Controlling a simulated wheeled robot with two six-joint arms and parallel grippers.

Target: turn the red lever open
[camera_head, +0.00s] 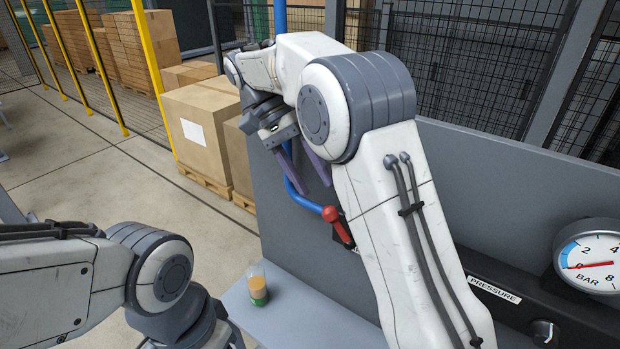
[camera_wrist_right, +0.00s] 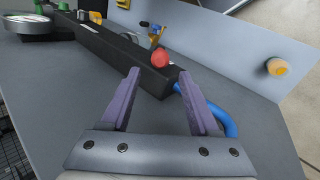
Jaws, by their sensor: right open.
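The red lever (camera_head: 338,225) with its round knob sits on the dark block at the panel, beside the blue pipe (camera_head: 305,200); part of its mount is hidden by my right arm. My right gripper (camera_head: 311,184) is open, its two purple fingers just above and to the left of the lever in the head view. In the right wrist view the lever's red knob (camera_wrist_right: 160,58) shows ahead, between and just beyond the open fingertips (camera_wrist_right: 160,75). Nothing is between the fingers. My left arm shows at the lower left, but its gripper is out of view.
A pressure gauge (camera_head: 592,264) is on the dark housing at the right, with a small knob (camera_head: 544,332) below. A bottle with orange and green parts (camera_head: 257,284) stands on the grey ledge (camera_head: 310,318). Cartons (camera_head: 205,135) stand on pallets behind.

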